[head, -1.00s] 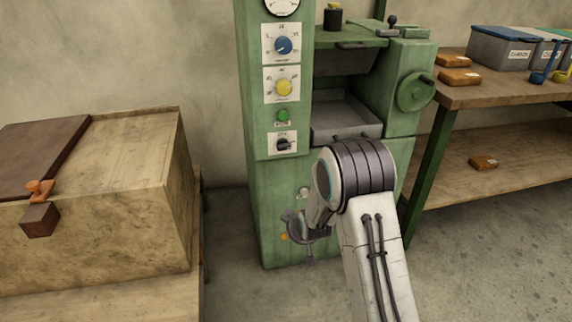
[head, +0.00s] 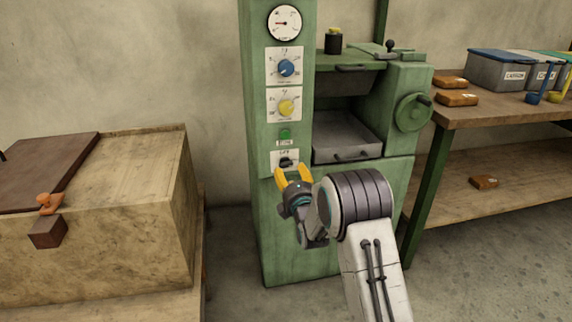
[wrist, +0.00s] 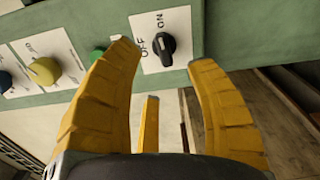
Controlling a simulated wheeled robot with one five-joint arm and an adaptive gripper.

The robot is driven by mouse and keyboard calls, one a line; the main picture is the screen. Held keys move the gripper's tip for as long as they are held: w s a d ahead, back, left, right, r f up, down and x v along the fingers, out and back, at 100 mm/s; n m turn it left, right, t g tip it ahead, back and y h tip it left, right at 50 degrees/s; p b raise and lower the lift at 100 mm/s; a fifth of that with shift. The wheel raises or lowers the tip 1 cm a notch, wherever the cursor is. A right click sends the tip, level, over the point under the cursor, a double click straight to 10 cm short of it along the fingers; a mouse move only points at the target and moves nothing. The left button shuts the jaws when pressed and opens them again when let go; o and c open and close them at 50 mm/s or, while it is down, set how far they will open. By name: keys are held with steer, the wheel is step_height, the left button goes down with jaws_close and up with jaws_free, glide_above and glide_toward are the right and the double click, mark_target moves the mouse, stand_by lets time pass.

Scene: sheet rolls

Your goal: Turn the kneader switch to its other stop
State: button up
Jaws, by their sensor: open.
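The kneader switch is a black knob (head: 286,162) on a white plate, lowest of the controls on the green machine's panel. In the wrist view the black knob (wrist: 166,49) shows between the fingertips, with OFF and ON lettered beside it. I cannot tell surely which label its pointer faces. My gripper (head: 293,174) is open and empty, its yellow fingers pointing up at the panel just below the switch. In the wrist view my gripper (wrist: 163,60) has its fingers spread on either side of the knob, apparently short of it.
Above the switch are a green button (head: 285,134), a yellow dial (head: 286,107), a blue dial (head: 286,68) and a gauge (head: 284,22). A metal tray (head: 345,137) sits right of the panel. A wooden chest (head: 130,220) stands left, a workbench (head: 480,115) right.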

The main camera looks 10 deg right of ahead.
mark_target(287, 165)
steer(key=shift+w+b, duration=0.65)
steer(key=shift+w, duration=2.8)
steer(key=shift+o, duration=0.4)
jaws_close()
